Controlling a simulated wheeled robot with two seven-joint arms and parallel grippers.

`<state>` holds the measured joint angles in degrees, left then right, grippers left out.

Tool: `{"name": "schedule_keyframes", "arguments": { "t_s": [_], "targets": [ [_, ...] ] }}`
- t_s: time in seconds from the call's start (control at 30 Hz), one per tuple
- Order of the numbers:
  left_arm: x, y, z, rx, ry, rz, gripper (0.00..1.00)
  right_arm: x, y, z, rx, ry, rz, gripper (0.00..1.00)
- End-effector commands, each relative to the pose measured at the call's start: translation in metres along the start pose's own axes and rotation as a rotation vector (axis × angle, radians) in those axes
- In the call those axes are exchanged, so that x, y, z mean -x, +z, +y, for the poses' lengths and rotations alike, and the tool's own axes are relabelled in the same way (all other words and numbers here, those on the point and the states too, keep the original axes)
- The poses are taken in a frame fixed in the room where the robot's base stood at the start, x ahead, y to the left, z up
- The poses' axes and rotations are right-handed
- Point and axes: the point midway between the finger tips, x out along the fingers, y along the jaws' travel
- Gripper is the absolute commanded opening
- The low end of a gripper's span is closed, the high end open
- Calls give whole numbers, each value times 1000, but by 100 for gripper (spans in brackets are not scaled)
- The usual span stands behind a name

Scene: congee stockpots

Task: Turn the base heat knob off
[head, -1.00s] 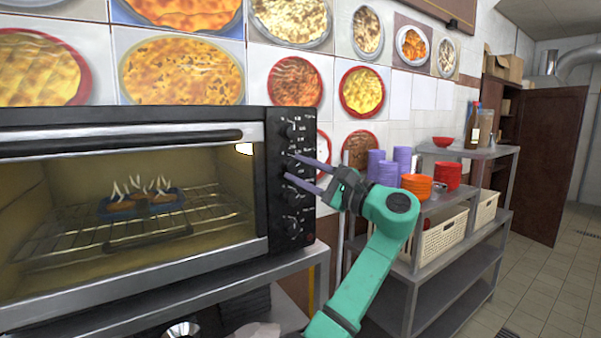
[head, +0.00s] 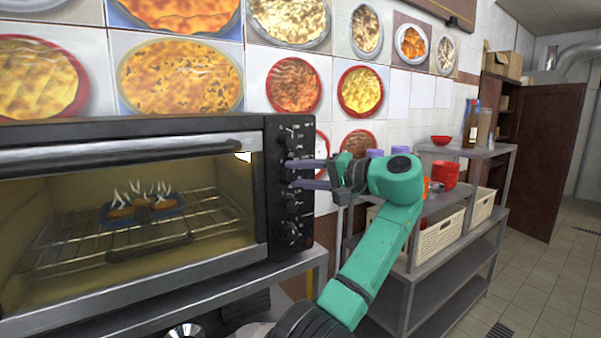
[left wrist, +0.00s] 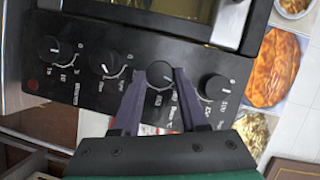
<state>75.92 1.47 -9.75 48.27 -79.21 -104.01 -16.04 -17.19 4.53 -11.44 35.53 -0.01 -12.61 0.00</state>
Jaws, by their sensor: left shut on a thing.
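A black toaster oven (head: 255,205) stands at the left with a column of dark knobs down its right-hand panel. My left gripper (head: 288,174) reaches in from the right, with its two purple-grey fingers level at the second knob from the top. In the left wrist view the fingers (left wrist: 158,78) are shut on that knob (left wrist: 160,72), one on each side. The top knob (left wrist: 214,88) is just right of the fingers there. Two lower knobs, one (left wrist: 103,62) nearer, lie to the left. The labels are too small to read, so I cannot tell which is base heat. My right gripper is out of view.
The oven sits on a metal table (head: 225,280). Behind its glass, a blue dish (head: 145,210) of food stands on a wire rack. Open floor lies at far right.

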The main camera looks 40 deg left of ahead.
Motion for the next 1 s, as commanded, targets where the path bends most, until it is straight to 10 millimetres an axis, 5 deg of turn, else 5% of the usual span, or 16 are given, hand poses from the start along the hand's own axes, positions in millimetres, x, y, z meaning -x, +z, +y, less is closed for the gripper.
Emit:
{"name": "schedule_keyframes", "arguments": {
  "t_s": [0.4, 0.93, 0.97, 1.0],
  "targets": [
    [0, 0, -2, 185, 77, 2, 0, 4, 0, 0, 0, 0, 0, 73],
    [0, 0, -2, 207, 86, 2, 0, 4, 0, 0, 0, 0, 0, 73],
    [0, 0, -2, 207, 86, 2, 50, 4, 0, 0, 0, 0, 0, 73],
    [0, 0, -2, 207, 86, 2, 66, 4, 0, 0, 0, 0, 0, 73]
  ]
}}
